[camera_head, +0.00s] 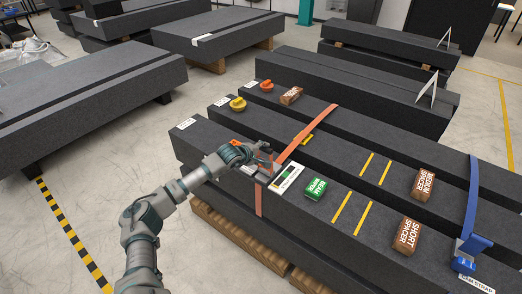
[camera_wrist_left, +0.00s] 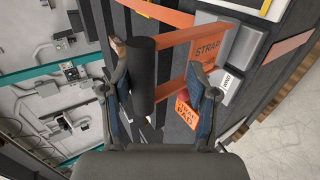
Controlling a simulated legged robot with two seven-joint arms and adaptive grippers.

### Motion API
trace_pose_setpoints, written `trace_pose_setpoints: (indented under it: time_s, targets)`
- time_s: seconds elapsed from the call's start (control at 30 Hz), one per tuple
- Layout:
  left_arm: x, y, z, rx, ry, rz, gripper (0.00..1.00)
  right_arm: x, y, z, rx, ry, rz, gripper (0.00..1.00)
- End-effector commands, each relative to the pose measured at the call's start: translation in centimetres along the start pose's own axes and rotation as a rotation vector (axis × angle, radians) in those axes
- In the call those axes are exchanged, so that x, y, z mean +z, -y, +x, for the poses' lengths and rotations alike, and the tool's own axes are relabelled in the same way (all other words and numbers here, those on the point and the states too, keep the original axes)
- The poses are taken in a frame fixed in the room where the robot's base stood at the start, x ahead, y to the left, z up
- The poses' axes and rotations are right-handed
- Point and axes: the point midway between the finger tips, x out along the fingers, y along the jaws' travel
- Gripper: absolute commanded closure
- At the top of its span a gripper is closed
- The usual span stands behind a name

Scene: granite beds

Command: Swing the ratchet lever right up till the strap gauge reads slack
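My left gripper (camera_head: 262,160) is over the near dark beam, beside the orange strap (camera_head: 298,141). In the left wrist view its fingers (camera_wrist_left: 160,90) stand apart around the black cylindrical grip (camera_wrist_left: 143,75) of the ratchet lever. The grip is close to the left finger, with a gap to the right finger. Orange lever arms (camera_wrist_left: 178,36) run from the grip to an orange plate marked STRAP (camera_wrist_left: 210,50). A white-framed panel (camera_head: 287,179), perhaps the strap gauge, lies right of the gripper; its reading is too small to tell. My right gripper is not in view.
A green block (camera_head: 315,188), brown spacer blocks (camera_head: 407,236) and yellow marks lie right along the beams. Orange and yellow knobs (camera_head: 237,103) sit at the far left end. A blue strap (camera_head: 471,205) crosses the beams at right. Floor left of my arm is clear.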

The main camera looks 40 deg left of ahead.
Motion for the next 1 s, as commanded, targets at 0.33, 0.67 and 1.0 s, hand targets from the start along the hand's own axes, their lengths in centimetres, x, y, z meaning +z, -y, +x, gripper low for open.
trace_pose_setpoints:
  time_s: [0.33,0.67,1.0]
  targets:
    - [-0.1,-0.1,-0.3,0.001,-0.005,0.003,0.51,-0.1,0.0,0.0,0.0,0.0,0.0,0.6]
    - [-0.3,-0.4,-1.6,0.007,-0.007,0.006,0.51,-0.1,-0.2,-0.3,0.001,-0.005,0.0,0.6]
    - [-0.3,-0.1,-8.8,0.001,-0.009,0.01,0.51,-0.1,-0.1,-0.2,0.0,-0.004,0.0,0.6]
